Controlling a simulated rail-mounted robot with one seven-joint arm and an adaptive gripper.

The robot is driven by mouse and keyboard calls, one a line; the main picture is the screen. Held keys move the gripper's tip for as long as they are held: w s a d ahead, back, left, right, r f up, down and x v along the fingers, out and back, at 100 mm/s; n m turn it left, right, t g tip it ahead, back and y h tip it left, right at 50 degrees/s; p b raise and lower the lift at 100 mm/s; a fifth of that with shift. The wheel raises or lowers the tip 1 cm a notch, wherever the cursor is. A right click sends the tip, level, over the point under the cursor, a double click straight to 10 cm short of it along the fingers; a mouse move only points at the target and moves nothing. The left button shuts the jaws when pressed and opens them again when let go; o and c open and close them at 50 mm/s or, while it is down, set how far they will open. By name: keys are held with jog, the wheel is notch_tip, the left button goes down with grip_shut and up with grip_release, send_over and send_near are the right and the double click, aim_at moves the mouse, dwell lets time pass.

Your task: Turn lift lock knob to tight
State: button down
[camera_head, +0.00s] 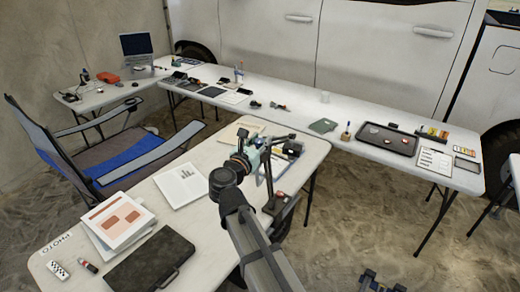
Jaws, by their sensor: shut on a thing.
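A camera stand (268,171) with a thin dark post stands at the right end of the near table. A dark camera-like body (291,148) sits at its upper right. My gripper (262,144) is at the upper part of the post, left of the dark body, and is shut on the lift lock knob there. The knob itself is hidden by my gripper and too small to make out, so its turn position cannot be told. My arm reaches up from the bottom of the view and covers part of the near table's right edge.
A blue-grey folding chair (110,165) stands left. The long back table (300,100) carries a black tray (387,139) and small items.

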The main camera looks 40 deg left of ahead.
jog(key=shift+f+m+h+b, duration=0.15)
jog(key=shift+m+h+b, duration=0.35)
jog(key=shift+h, duration=0.2)
jog(key=shift+f+m+h+b, duration=0.15)
jog(key=shift+m+h+b, duration=0.3)
jog(key=shift+h, duration=0.25)
jog(key=shift+d, duration=0.15)
jog(key=c, duration=0.8)
grip_release()
jog(key=shift+o, duration=0.2)
jog(key=shift+r, duration=0.1)
jog(key=shift+s, duration=0.15)
jog(key=s, duration=1.2)
jog(key=shift+d, duration=0.15)
jog(key=shift+w, duration=0.1)
